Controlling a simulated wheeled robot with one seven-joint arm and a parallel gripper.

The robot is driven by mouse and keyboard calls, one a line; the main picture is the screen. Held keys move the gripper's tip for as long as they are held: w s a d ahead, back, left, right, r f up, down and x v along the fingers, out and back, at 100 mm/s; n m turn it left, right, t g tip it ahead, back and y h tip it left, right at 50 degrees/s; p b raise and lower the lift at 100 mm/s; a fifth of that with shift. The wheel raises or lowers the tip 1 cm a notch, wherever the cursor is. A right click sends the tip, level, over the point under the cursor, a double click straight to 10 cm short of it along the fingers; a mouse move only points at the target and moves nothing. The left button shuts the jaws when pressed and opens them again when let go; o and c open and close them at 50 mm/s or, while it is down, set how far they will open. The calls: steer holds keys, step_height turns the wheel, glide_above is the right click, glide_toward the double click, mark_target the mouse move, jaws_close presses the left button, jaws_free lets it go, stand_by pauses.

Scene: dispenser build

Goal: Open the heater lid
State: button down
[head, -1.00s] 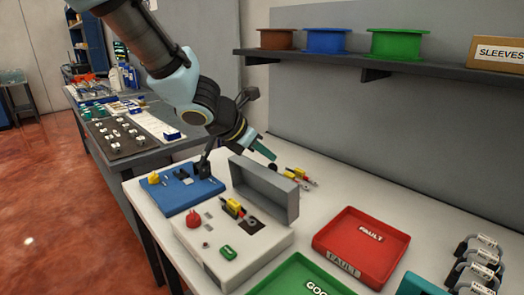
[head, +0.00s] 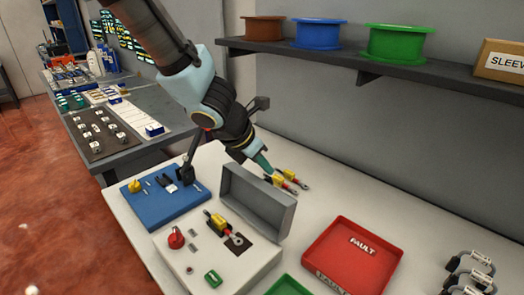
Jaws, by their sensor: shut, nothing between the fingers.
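The heater (head: 215,262) is a white box at the lower middle of the head view, with a red knob (head: 176,238) and a green button (head: 213,279) on top. Its grey lid (head: 257,203) stands raised, roughly upright, along the far edge of the box. My gripper (head: 265,164) is just behind and above the lid's upper edge, pointing down, shut and empty. Whether it touches the lid cannot be told.
A blue fixture (head: 163,196) with a dark upright lever is at left. A red FAULT tray (head: 352,256) and a green tray (head: 288,287) are at right. A shelf (head: 330,57) carries spools.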

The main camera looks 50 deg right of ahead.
steer(key=shift+d+f+p, duration=0.1)
steer(key=shift+d+p, duration=0.1)
steer(key=shift+p, duration=0.25)
steer(key=shift+f, duration=0.1)
steer(key=p+v, duration=0.1)
steer(key=v, duration=0.1)
steer(key=p+v, duration=0.1)
steer(key=v, duration=0.1)
steer(key=p+v, duration=0.1)
steer(key=v, duration=0.1)
steer(key=shift+s+d, duration=0.1)
steer(key=shift+d, duration=0.2)
steer(key=v, duration=0.5)
steer(key=shift+b, duration=0.3)
